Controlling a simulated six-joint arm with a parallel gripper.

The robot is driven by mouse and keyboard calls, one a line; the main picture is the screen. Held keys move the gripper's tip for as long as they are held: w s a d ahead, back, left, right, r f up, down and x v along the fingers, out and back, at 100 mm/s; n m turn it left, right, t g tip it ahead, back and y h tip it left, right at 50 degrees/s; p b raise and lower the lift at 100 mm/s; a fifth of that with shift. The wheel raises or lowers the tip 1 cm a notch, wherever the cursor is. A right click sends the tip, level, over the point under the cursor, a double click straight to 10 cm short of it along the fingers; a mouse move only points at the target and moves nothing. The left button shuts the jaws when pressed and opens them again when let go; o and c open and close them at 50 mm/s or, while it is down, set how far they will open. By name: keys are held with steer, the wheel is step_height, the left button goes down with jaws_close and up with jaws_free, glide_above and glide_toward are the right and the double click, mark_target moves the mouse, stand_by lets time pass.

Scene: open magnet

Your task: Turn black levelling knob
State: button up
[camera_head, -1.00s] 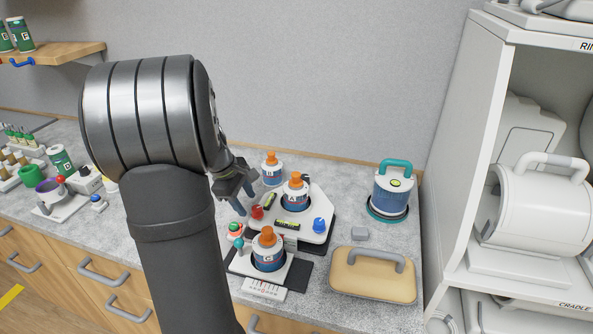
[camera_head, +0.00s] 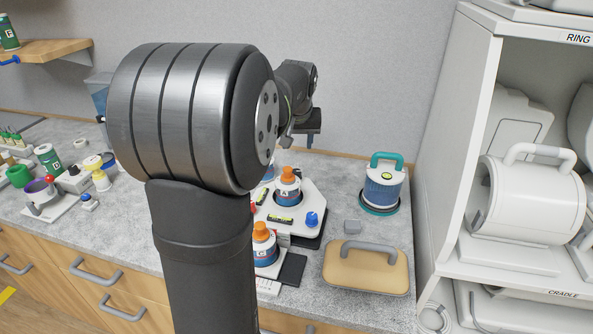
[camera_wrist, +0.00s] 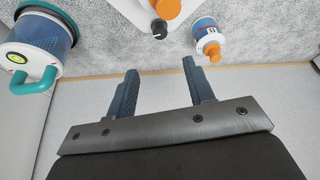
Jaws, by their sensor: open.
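The black levelling knob (camera_wrist: 158,28) shows in the wrist view at the near edge of the white levelling base (camera_wrist: 143,12), beside an orange bottle cap (camera_wrist: 167,8). My gripper (camera_wrist: 158,78) is open, with nothing between its two fingers, and is apart from the knob. In the head view my gripper (camera_head: 307,130) is raised near the back wall, behind the base (camera_head: 308,205), partly hidden by my own arm. I cannot make out the black knob there. A blue knob (camera_head: 312,219) and a red knob (camera_head: 252,207) stand on the base, with bottle A (camera_head: 288,190).
A bottle with an orange cap (camera_wrist: 208,38) stands close to the black knob. A teal-handled container (camera_head: 384,185) stands right of the base. A tan block with a grey handle (camera_head: 367,270) and another orange-capped bottle (camera_head: 264,247) are in front. The white shelf (camera_head: 470,150) bounds the right.

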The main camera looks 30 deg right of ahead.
mark_target(297, 171)
steer(key=x, duration=1.4)
steer(key=shift+d+f, duration=0.1)
steer(key=shift+f, duration=0.3)
steer(key=c, duration=1)
steer(key=shift+d+n+y, duration=0.1)
steer(key=shift+n+y, duration=0.6)
steer(key=shift+n, duration=1.3)
steer(key=o, duration=1)
steer(key=shift+r, duration=0.1)
